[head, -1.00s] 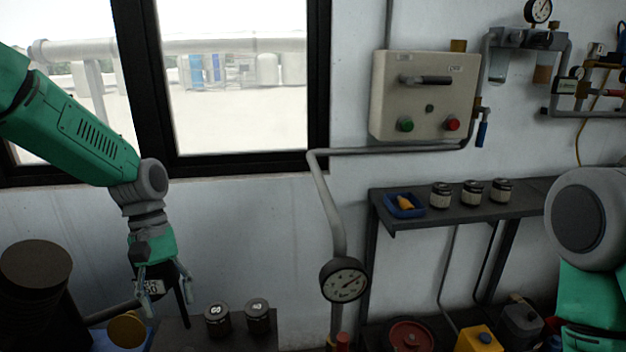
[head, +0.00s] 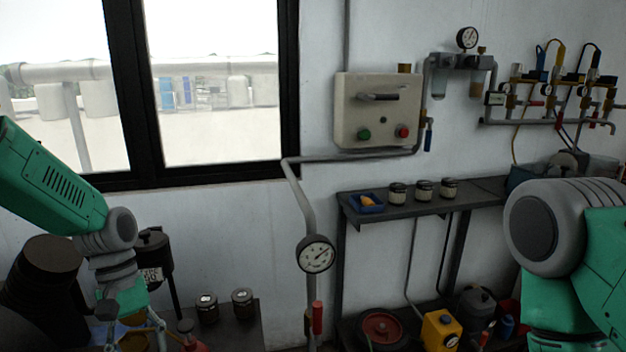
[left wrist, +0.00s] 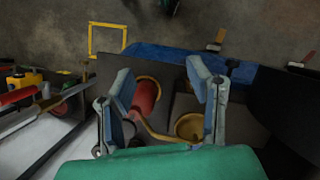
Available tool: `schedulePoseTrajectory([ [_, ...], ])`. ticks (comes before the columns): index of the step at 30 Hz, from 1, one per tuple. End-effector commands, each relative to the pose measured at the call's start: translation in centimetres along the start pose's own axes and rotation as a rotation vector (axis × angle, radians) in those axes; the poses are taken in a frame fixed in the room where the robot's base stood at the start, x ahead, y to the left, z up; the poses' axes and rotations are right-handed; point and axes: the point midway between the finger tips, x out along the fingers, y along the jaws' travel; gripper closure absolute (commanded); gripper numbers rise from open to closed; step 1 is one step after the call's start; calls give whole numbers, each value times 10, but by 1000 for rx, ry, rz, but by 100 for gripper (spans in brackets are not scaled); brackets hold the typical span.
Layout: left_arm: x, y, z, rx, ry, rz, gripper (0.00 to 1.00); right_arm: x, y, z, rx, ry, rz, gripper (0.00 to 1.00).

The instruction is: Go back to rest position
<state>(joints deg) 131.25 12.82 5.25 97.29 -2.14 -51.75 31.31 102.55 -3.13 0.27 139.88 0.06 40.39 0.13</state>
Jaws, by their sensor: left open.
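My left gripper (head: 134,326) hangs low at the lower left of the head view, fingers pointing down over the dark bench. In the left wrist view its two fingers (left wrist: 162,85) are spread, with nothing held. Beyond and between them are a red cylinder (left wrist: 146,98) and a brass-coloured round cup (left wrist: 190,127); I cannot tell whether the fingers touch either. My right arm (head: 560,240) shows at the right of the head view, its gripper out of frame.
A black canister (head: 154,257) stands close behind my left gripper. Two dark jars (head: 242,303) stand on the bench right of it. A pipe with a gauge (head: 316,254) rises mid-view. A wall shelf (head: 400,220) holds a blue tray (head: 366,204) and three jars.

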Motion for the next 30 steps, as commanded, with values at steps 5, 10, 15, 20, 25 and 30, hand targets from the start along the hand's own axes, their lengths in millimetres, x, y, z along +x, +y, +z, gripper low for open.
schedulePoseTrajectory([
  [5, 43, -6, 3, 46, 34, -8, 54, 0, 0, 0, 0, 1, 0, 100],
  [10, 94, -16, 10, 113, 83, -17, 54, 0, 0, 0, 0, 0, 0, 100],
  [15, 160, -38, 28, 214, 146, -37, 54, 0, 0, 0, 0, 0, 0, 100],
  [20, 227, -79, 66, 371, 237, -71, 54, 0, 0, 0, 0, 0, 0, 100],
  [25, 261, -117, 106, 531, 328, -103, 54, 0, 0, 0, 0, 0, 0, 100],
  [30, 268, -135, 127, 623, 383, -118, 54, 0, 0, 0, 0, 0, 0, 100],
])
